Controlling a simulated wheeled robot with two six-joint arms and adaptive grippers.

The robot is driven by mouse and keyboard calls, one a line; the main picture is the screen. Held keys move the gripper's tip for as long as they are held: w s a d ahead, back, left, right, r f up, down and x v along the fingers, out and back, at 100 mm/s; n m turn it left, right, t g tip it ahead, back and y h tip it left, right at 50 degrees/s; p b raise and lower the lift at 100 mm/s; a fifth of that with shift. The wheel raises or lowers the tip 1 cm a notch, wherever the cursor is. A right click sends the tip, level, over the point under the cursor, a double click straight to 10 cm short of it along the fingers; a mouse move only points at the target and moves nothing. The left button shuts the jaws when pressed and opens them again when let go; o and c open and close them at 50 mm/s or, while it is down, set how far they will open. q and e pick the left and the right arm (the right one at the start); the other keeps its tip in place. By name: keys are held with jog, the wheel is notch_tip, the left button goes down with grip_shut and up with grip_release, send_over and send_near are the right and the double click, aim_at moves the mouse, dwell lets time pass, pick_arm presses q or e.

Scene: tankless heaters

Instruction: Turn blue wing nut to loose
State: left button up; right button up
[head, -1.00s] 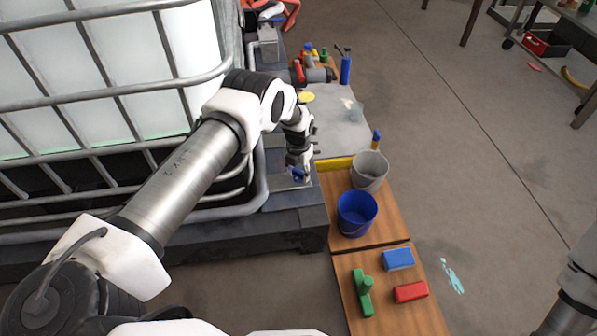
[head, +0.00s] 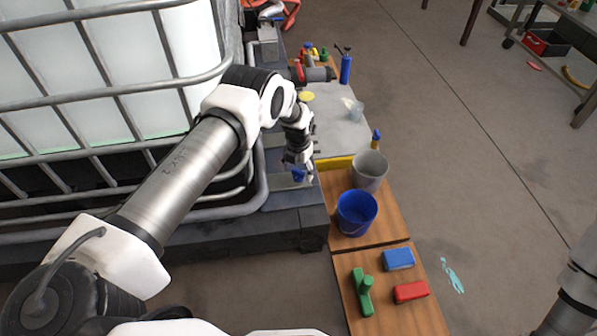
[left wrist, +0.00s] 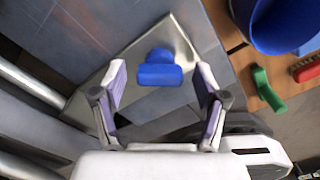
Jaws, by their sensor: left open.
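The blue wing nut (left wrist: 160,70) sits on a grey metal plate (left wrist: 183,45) in the left wrist view. It also shows small in the head view (head: 298,174), just below my left gripper. My left gripper (left wrist: 158,88) is open, with one finger on each side of the wing nut and visible gaps between. I cannot tell whether its fingertips reach down to the nut's height. My right gripper is not in view; only part of my right arm shows at the right edge of the head view.
A blue bucket (head: 356,213) and a grey bucket (head: 369,170) stand on the wooden boards right of the plate. Green (head: 362,291), blue (head: 398,259) and red (head: 410,291) pieces lie nearer. A caged white tank (head: 100,80) fills the left. Open floor lies to the right.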

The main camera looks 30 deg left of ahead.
aim_at(298, 171)
pick_arm(q)
notch_tip(298, 171, up, 11)
jog(key=shift+r, duration=0.15)
dwell(0.4)
